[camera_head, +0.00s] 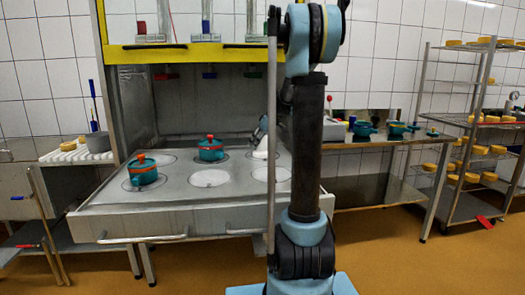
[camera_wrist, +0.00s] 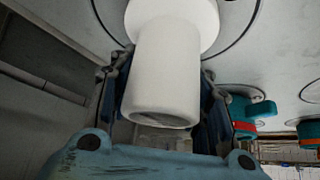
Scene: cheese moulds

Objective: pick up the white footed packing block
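The white footed packing block (camera_wrist: 165,75) fills the upper middle of the wrist view. Its plain round end faces me and its wider flange is at the top edge of the picture. My gripper (camera_wrist: 165,100) has one dark blue finger on each side of the block's shaft, very near it. Whether the fingers press on it is hidden. In the head view the block (camera_head: 261,153) shows as a small white shape on the grey worktop, partly hidden by my arm. The gripper (camera_head: 259,132) is just above it.
A yellow-edged shelf (camera_head: 190,54) hangs above. A side table and rack are at right.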

